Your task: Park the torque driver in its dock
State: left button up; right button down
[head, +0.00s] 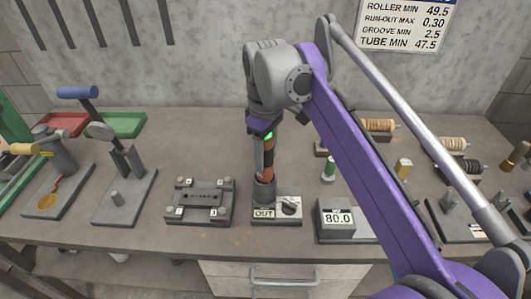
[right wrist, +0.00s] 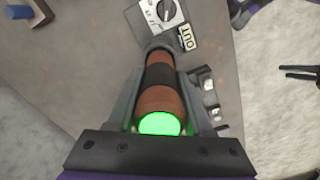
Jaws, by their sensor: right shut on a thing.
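The torque driver (head: 267,163) is a brown-orange cylinder with a black band and a glowing green top end. It stands roughly upright, its lower end at the mouth of the grey dock socket (head: 264,191). I cannot tell how deep it sits. The dock's base carries a plate reading OUT and a dial. My right gripper (head: 262,155) comes down from above and is shut on the driver. In the right wrist view the driver (right wrist: 158,92) lies between the two fingers, with the OUT plate (right wrist: 187,37) beyond it. My left gripper is not in view.
A grey block fixture (head: 200,200) stands left of the dock, and a box reading 80.0 (head: 337,219) stands close on its right. A lever press (head: 122,170) is further left. Several spools (head: 379,126) stand at the right. A green tray (head: 124,124) is behind.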

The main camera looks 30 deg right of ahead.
jog(key=shift+f+b, duration=0.45)
jog(key=shift+f, duration=0.5)
dwell(0.7)
jog(key=shift+c, duration=1.1)
grip_release()
notch_tip(320, 180, up, 11)
jog(key=p, duration=0.2)
jog(key=shift+f+p, duration=0.1)
jog(key=shift+p, duration=0.25)
